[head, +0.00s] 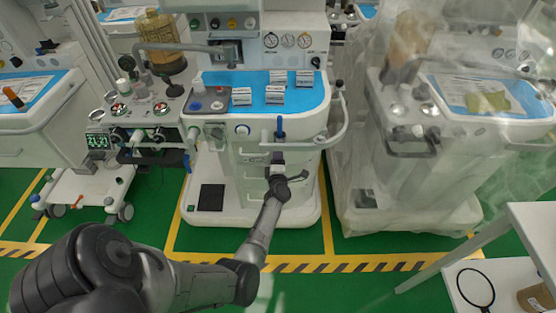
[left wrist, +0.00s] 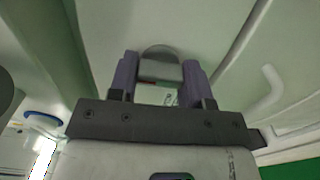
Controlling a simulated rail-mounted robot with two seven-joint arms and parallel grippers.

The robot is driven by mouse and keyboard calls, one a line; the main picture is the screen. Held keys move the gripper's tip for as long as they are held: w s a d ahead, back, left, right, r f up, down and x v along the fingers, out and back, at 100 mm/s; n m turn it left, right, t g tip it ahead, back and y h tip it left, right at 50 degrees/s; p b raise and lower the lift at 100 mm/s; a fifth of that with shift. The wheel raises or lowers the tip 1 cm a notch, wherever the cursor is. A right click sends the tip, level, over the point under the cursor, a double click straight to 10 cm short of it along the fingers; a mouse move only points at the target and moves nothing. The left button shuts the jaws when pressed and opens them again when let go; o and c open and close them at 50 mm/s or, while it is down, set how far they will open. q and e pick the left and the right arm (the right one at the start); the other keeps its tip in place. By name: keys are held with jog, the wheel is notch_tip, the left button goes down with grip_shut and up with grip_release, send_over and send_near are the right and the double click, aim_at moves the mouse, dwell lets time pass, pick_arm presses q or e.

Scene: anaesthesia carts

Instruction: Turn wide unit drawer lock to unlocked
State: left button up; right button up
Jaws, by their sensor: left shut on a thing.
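The wide unit (head: 301,203) is the white cart in the middle of the head view, with drawers on its front. My left gripper (head: 277,158) is at the upper part of that drawer front. In the left wrist view, the two purple fingers of my left gripper (left wrist: 160,82) stand on either side of a small grey rounded lock knob (left wrist: 160,54), shut on it. A small red mark shows just below the knob. In the head view the lock is hidden behind my gripper. My right gripper is not in view.
A blue-topped work surface (head: 225,79) with several small boxes lies above the drawers. A curved rail (head: 340,122) runs along the cart's right side. A plastic-covered cart (head: 400,175) stands to the right, a monitor stand (head: 90,185) to the left.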

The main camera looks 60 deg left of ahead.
pick_arm(q)
jog(key=o, duration=0.9)
jog(key=shift+p+v, duration=2.75)
jog(key=shift+v, duration=4.25)
jog(key=shift+w, duration=0.15)
